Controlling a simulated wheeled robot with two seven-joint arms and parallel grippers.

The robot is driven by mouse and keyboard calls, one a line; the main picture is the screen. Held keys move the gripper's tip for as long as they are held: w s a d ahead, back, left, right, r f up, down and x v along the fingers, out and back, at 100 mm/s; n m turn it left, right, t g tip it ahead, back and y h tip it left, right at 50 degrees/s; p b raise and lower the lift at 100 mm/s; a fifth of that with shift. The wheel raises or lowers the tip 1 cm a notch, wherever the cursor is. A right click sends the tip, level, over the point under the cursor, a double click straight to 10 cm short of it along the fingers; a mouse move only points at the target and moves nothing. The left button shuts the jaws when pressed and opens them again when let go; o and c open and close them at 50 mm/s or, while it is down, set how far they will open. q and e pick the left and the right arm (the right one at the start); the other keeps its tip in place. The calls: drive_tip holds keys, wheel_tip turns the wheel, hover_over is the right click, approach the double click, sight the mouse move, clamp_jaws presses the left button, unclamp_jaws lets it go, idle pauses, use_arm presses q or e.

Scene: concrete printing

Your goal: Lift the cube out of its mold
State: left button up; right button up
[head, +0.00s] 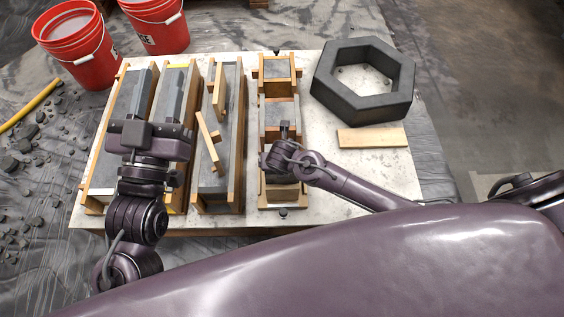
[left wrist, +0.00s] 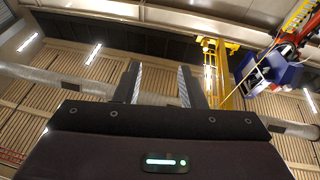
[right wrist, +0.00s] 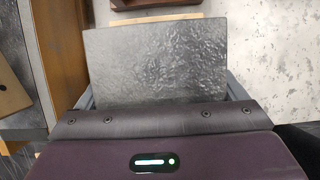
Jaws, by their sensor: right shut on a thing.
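The wooden mold (head: 262,120) is a narrow row of compartments at the table's middle right. A grey concrete cube (head: 279,112) shows in its middle part, and another grey block (head: 277,69) sits in the far compartment. My right gripper (head: 284,130) reaches over the mold from the right, shut on the middle cube. In the right wrist view the cube's rough grey face (right wrist: 155,62) fills the space between the fingers. How far it stands above the mold walls is unclear. My left gripper (head: 150,130) hangs over the left molds; in the left wrist view its fingers (left wrist: 160,85) are apart and empty.
Long molds with grey concrete (head: 215,160) stand to the left, with loose wooden bars (head: 208,140) on one. A dark hexagonal ring (head: 335,98) and a wooden board (head: 372,138) lie at right. Red buckets (head: 85,60) stand behind left.

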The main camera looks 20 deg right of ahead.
drive_tip(key=shift+w+r+p, duration=0.25)
drive_tip(key=shift+r+p, duration=0.15)
drive_tip(key=shift+r, duration=0.2)
drive_tip(key=shift+r+p, duration=0.35)
drive_tip(key=shift+p, duration=0.05)
drive_tip(key=shift+r, duration=0.15)
drive_tip(key=shift+r+p, duration=0.2)
drive_tip(key=shift+p, duration=0.2)
use_arm(q)
drive_tip(key=s+f+g+y, duration=0.2)
drive_tip(key=f+g, duration=0.4)
drive_tip(key=f, duration=0.5)
drive_tip(key=s+a+f+g+y+p, duration=0.1)
drive_tip(key=s+f+g, duration=0.3)
drive_tip(key=f, duration=0.7)
drive_tip(key=shift+s+g+y, duration=0.2)
drive_tip(key=shift+g+y, duration=0.6)
drive_tip(key=shift+g, duration=0.1)
use_arm(e)
drive_tip(key=shift+r, duration=0.6)
idle(2.7)
